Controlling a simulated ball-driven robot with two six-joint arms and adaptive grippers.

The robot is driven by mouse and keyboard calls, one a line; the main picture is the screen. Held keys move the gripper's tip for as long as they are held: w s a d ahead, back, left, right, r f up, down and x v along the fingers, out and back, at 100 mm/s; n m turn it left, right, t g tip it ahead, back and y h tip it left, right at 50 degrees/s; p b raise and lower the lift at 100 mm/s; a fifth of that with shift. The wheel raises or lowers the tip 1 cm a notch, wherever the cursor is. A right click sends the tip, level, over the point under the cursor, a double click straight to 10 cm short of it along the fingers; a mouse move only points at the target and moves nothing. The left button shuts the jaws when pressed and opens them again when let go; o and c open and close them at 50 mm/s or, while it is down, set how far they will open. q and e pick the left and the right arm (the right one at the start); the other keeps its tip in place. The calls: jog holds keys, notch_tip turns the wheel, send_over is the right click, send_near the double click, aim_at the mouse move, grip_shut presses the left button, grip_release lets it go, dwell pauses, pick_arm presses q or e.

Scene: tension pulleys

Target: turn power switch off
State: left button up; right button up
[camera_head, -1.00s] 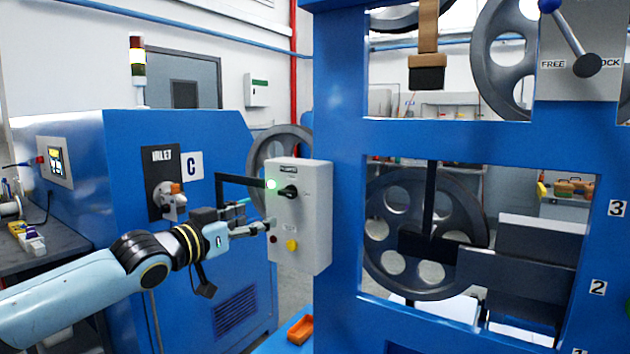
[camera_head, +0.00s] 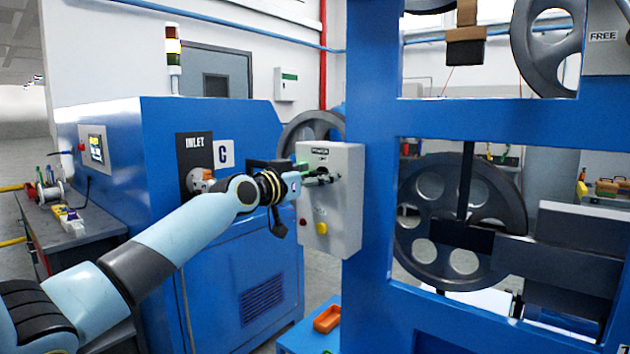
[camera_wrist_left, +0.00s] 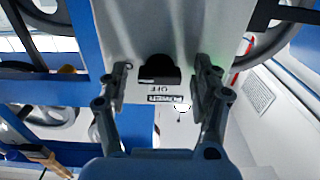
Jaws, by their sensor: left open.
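The power switch is a black rotary knob on the front of a light grey control box (camera_head: 345,215). In the left wrist view the black knob (camera_wrist_left: 160,69) sits between my open fingers, with the labels "OFF" and "POWER" beside it, upside down. My left gripper (camera_head: 328,177) is open and reaches the upper part of the box, around or just in front of the knob. It also shows in the left wrist view (camera_wrist_left: 163,90); I cannot tell whether the fingers touch the knob. In the head view the gripper largely covers the knob. My right gripper is not in view.
A yellow button (camera_head: 321,228) and a small red one (camera_head: 304,222) sit lower on the box. The blue machine frame (camera_head: 371,120) stands right beside the box. A blue cabinet (camera_head: 180,140) marked "INLET" stands behind my left arm.

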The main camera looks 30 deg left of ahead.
pick_arm(q)
jog(key=c, duration=1.2)
jog(key=shift+o, duration=0.2)
jog(key=n+p, duration=0.1)
jog(key=n, duration=0.3)
jog(key=shift+n, duration=0.4)
jog(key=n+p, duration=0.2)
jog(key=n, duration=0.2)
jog(key=shift+n, duration=0.3)
jog(key=n+p, duration=0.1)
jog(key=n, duration=0.4)
jog(key=shift+p, duration=0.3)
jog(key=shift+n+p, duration=0.4)
jog(key=shift+n, duration=1.5)
